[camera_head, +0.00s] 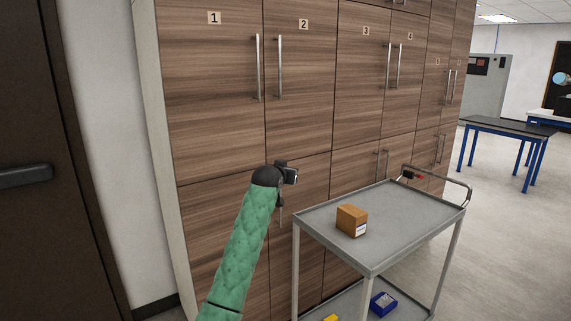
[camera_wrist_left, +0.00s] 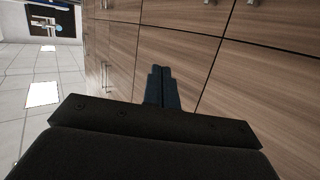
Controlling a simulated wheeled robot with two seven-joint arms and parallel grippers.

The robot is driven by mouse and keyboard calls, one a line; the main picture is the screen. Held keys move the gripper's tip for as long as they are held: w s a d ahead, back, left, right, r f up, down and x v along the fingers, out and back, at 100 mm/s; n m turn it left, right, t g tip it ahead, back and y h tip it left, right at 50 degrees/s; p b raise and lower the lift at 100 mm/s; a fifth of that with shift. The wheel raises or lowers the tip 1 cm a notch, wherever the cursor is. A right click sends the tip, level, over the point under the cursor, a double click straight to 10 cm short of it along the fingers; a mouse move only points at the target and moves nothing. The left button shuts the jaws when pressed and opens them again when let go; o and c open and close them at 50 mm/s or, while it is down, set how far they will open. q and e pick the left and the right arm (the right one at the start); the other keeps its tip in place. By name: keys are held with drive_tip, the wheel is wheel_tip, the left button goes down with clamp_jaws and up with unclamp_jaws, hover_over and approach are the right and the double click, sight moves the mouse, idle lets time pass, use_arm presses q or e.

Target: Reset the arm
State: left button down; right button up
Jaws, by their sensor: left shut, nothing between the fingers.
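My left arm, in a green padded sleeve, comes up from the bottom of the head view. My left gripper (camera_head: 281,212) is in front of the wooden cabinet (camera_head: 215,135), near the lower doors under number 2. In the left wrist view its fingers (camera_wrist_left: 162,84) are together, with nothing between them, and wood panels lie beyond. The gripper appears apart from the cart and the box on it. My right gripper is not in view.
A grey cart (camera_head: 325,215) stands right of my arm, with a brown box (camera_head: 351,220) on top. A blue item (camera_head: 383,303) and a yellow item (camera_head: 330,318) lie on its lower shelf. A dark door (camera_head: 30,230) is at left. Open floor lies right.

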use_arm(q)
drive_tip(key=s+a+f+n+g+y, duration=0.15)
drive_tip(key=s+a+f, duration=0.25)
drive_tip(key=s+f, duration=0.85)
drive_tip(key=s+a+f+g+y, duration=0.1)
drive_tip(key=s+a+f+g, duration=0.3)
drive_tip(key=s+f, duration=0.85)
drive_tip(key=s+a+f+g+y, duration=0.15)
drive_tip(key=s+a+f, duration=0.5)
drive_tip(key=f, duration=0.95)
drive_tip(key=s+f+g, duration=0.2)
drive_tip(key=s+f, duration=0.6)
drive_tip(key=s, duration=0.5)
drive_tip(key=s+a+f+g, duration=0.1)
drive_tip(key=s+f+g, duration=0.1)
drive_tip(key=s+f, duration=0.6)
drive_tip(key=s+a+f+g, duration=0.1)
drive_tip(key=s+f, duration=0.8)
drive_tip(key=s, duration=1)
drive_tip(key=shift+s+g, duration=0.25)
drive_tip(key=shift+g, duration=0.45)
drive_tip(key=shift+n, duration=0.25)
